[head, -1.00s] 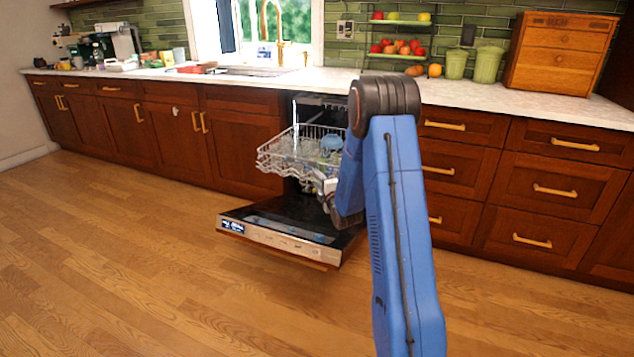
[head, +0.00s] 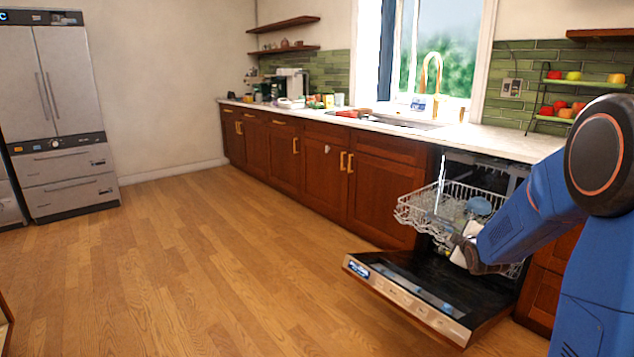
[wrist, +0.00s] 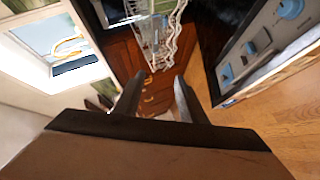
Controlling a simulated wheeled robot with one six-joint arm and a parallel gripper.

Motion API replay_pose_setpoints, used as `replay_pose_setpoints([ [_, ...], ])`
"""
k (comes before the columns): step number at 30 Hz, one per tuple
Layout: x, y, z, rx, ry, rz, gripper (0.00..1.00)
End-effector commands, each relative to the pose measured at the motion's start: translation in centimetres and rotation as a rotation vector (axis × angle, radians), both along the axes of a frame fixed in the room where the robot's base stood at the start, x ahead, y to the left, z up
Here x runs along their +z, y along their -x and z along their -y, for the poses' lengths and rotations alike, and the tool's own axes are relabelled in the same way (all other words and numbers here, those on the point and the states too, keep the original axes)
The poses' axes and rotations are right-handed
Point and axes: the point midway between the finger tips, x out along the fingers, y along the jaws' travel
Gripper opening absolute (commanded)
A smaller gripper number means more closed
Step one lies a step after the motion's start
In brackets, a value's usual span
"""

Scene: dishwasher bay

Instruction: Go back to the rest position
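My gripper shows in the wrist view (wrist: 157,94) with its two fingers apart and nothing between them. In the head view my blue arm reaches from the right edge to the front of the dishwasher, and it hides the fingertips. The dishwasher door (head: 430,292) is folded down open. The upper rack (head: 425,212) is pulled out and holds a blue bowl (head: 479,206) and some clear glassware. The rack also shows at the top of the wrist view (wrist: 160,45), apart from the fingers. The open door lies to the right there (wrist: 262,45).
Wooden cabinets (head: 330,170) and a white counter (head: 490,140) run along the wall. A tiered fruit stand (head: 585,85) stands on the counter at the right. A grey fridge (head: 60,110) stands at far left. The wooden floor (head: 210,260) between is clear.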

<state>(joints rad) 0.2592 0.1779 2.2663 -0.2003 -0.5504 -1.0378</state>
Motion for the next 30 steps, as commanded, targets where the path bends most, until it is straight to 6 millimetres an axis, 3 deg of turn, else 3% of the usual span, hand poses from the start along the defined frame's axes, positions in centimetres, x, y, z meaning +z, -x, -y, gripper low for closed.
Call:
replay_pose_setpoints([
  [6, 2.7, 5.1, -2.8, -0.063, -0.149, -0.085, 0.38],
  [15, 4.8, 13.4, -6.4, -0.171, -0.353, -0.212, 0.38],
  [30, 5.6, 30.0, -11.9, -0.394, -0.669, -0.423, 0.38],
])
